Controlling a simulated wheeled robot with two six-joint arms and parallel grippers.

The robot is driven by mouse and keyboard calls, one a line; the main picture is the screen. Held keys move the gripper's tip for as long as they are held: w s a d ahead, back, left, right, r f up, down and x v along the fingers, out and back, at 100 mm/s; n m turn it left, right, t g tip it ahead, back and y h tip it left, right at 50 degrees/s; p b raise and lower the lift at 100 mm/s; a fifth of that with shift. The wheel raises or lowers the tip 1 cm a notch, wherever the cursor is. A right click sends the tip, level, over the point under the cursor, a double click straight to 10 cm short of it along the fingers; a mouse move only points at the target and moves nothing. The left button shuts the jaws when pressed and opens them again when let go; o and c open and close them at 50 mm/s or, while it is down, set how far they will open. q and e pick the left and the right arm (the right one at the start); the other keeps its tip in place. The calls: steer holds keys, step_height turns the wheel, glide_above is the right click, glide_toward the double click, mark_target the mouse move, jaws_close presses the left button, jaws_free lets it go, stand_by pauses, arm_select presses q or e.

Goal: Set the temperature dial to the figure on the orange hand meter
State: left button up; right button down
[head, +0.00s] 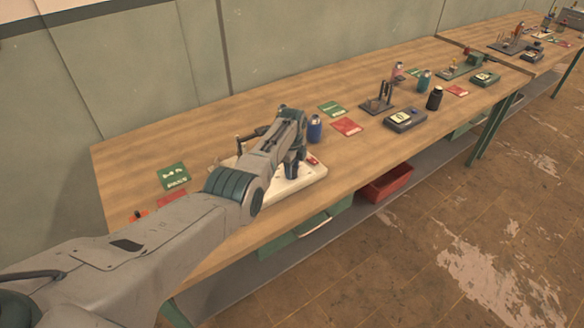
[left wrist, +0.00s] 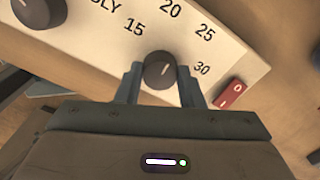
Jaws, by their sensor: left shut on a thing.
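A dark round dial knob (left wrist: 159,72) sits on a cream panel (left wrist: 262,68) with the figures 15, 20, 25 and 30 around it. Its pale mark points up and slightly right, seemingly between 20 and 25; the exact setting is hard to read. My left gripper (left wrist: 160,78) is shut on this knob, one finger on each side. In the head view my left gripper (head: 292,145) is over the cream unit (head: 305,181) and hides the knob. A small orange-red thing (head: 138,214) lies at the bench's left end, partly behind my arm; I cannot tell if it is the meter.
A second dark knob (left wrist: 38,12) and a red rocker switch (left wrist: 230,93) are on the panel. A blue bottle (head: 315,128), green card (head: 174,176) and red card (head: 346,127) are near the unit. A dark device (head: 404,120) stands farther right. A red bin (head: 388,184) is below the bench.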

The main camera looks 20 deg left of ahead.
arm_select(q)
steer(key=n, duration=1.2)
steer(key=shift+r+n+p, duration=0.1)
steer(key=shift+n+p, duration=0.2)
steer(key=shift+p, duration=0.05)
stand_by(0.4)
steer(key=o, duration=1)
steer(key=shift+w+r, duration=0.1)
steer(key=shift+r, duration=0.3)
step_height(320, 180, up, 10)
steer(key=shift+f+b, duration=0.1)
steer(key=shift+b, duration=0.35)
